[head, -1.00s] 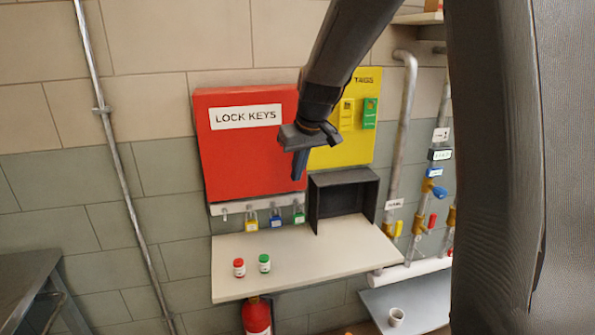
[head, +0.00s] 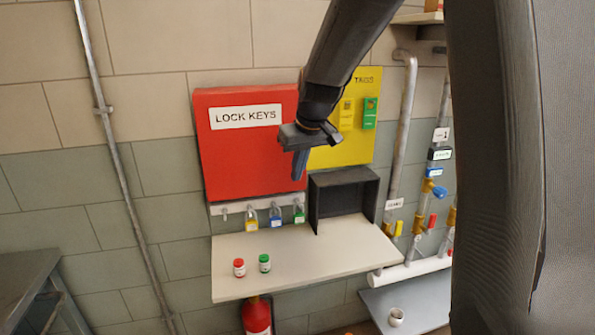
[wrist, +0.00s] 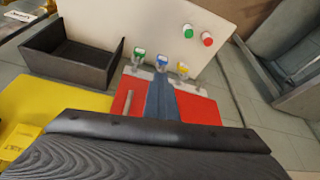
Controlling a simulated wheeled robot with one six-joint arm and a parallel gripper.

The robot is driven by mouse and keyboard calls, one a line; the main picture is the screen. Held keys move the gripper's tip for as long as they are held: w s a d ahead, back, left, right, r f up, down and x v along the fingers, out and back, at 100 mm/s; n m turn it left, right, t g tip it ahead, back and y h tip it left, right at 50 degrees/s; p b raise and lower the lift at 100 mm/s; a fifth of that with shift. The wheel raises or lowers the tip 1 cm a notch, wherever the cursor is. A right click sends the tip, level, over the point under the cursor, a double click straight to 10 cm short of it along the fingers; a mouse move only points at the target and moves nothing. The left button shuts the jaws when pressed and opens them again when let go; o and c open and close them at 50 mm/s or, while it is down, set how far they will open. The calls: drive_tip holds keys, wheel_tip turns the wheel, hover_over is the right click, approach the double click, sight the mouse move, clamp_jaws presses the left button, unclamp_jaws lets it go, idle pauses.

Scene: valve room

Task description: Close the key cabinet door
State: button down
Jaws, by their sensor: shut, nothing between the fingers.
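The red key cabinet (head: 245,160) labelled "LOCK KEYS" hangs on the wall left of centre in the head view. Its door looks shut, with the front face flat to the box. My gripper (head: 299,172) is in front of the cabinet's right edge, fingers together and pointing down. In the wrist view the shut fingers (wrist: 160,98) lie over the red door (wrist: 197,108), and a grey handle (wrist: 127,103) shows beside them. I cannot tell whether the fingers touch the door.
Below the cabinet, a rail holds yellow, blue and green padlocks (head: 275,218). A shelf (head: 240,285) carries two small jars and a black open box (head: 345,194). A yellow tag board (head: 350,145) hangs to the right, with pipes beyond it.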

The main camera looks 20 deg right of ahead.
idle(0.4)
drive_tip(key=c, duration=2.1)
unclamp_jaws()
drive_tip(key=shift+b+v, duration=1.15)
drive_tip(key=shift+v, duration=2.8)
drive_tip(key=shift+s, duration=0.1)
drive_tip(key=s+f+g, duration=0.1)
drive_tip(key=s+f, duration=0.6)
drive_tip(key=f, duration=0.1)
drive_tip(key=s+f+m+g+b, duration=0.1)
drive_tip(key=s+f, duration=0.6)
drive_tip(key=f, duration=0.1)
drive_tip(key=s+f+m+h+b, duration=0.1)
drive_tip(key=s+f, duration=0.7)
drive_tip(key=shift+a+g, duration=0.4)
